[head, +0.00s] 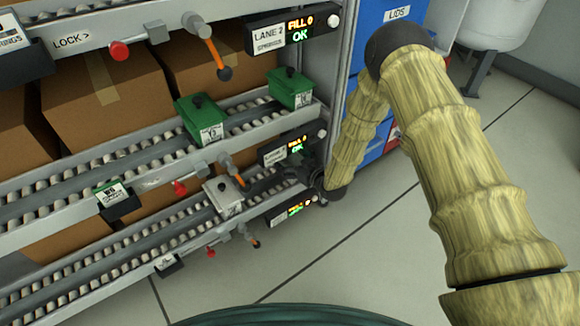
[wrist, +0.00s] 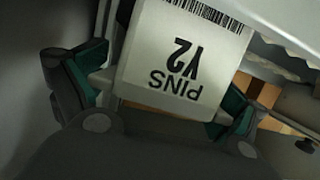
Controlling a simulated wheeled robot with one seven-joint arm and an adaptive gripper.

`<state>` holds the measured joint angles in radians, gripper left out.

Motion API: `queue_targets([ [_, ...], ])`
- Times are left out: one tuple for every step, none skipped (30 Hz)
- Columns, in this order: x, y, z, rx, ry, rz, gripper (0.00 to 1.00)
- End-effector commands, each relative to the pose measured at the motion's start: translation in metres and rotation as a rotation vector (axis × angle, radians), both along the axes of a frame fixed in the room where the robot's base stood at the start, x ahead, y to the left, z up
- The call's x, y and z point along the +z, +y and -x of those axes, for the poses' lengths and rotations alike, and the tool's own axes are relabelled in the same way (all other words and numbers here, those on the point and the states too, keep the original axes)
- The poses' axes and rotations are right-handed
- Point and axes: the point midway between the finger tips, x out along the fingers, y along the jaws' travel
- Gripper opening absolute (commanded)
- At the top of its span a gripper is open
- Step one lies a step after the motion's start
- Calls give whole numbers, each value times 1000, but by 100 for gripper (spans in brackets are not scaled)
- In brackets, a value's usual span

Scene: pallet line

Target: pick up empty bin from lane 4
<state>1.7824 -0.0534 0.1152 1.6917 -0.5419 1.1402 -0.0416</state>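A small light-grey bin (head: 222,197) with a white label sits on a low roller lane in the head view. In the wrist view a pale bin (wrist: 180,62) with an upside-down "PINS Y2" label and a barcode is close in front of the palm. My gripper (wrist: 172,75) has its teal-padded fingers apart, one on each side of this bin. Whether the pads touch it is not clear. In the head view my gripper (head: 298,172) is at the right ends of the lower lanes, small and dark. The inside of the bin is hidden.
Two green bins (head: 198,118) stand on the lane above. Cardboard boxes (head: 105,92) stand behind. A blue lids cabinet (head: 385,15) is at the right. The floor (head: 340,265) in front is clear.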

Motion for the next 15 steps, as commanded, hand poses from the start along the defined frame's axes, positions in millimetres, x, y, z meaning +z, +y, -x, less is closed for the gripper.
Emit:
queue_targets([
  [0,0,0,0,0,0,80],
  [0,0,0,0,0,0,74],
  [0,0,0,-1,0,0,67],
  [0,0,0,-1,0,0,62],
  [0,0,0,-1,0,0,59],
  [0,0,0,-1,0,0,59],
  [0,0,0,-1,0,0,59],
  [0,0,0,-1,0,0,59],
  [0,0,0,-1,0,0,59],
  [0,0,0,-1,-1,0,59],
  [0,0,0,-1,-1,0,59],
  [0,0,0,-1,-2,0,59],
  [0,0,0,-1,-2,0,59],
  [0,0,-1,-1,-2,0,59],
  [1,0,-1,-1,-2,0,59],
])
